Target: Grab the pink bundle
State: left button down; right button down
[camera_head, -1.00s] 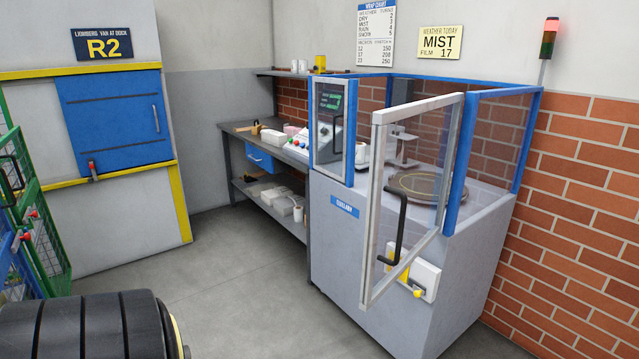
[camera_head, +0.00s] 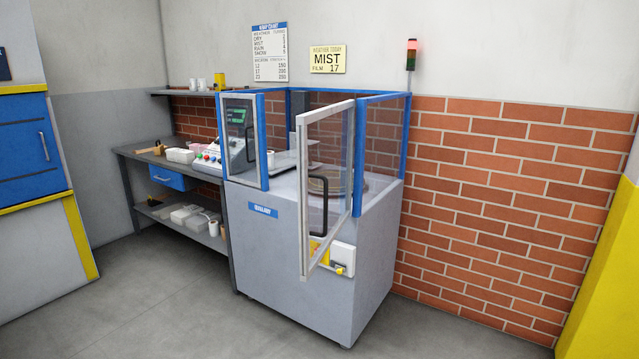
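A grey wrapping machine (camera_head: 290,290) with blue-framed clear guards stands in the middle. Its white-framed clear door (camera_head: 328,185) stands open toward me, with a black handle. The round turntable (camera_head: 345,182) behind the door is seen through the clear panel, and no bundle shows on it. Neither of my grippers is in view.
A workbench (camera_head: 150,155) with small trays and a lower shelf stands left of the machine. A blue hatch (camera_head: 28,150) in a yellow frame is at the far left. A yellow surface (camera_head: 610,285) is at the right edge. The grey floor (camera_head: 150,310) in front is clear.

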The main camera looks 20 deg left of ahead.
aim_at(198, 149)
jog(key=u, duration=0.55)
jog(key=i, duration=1.65)
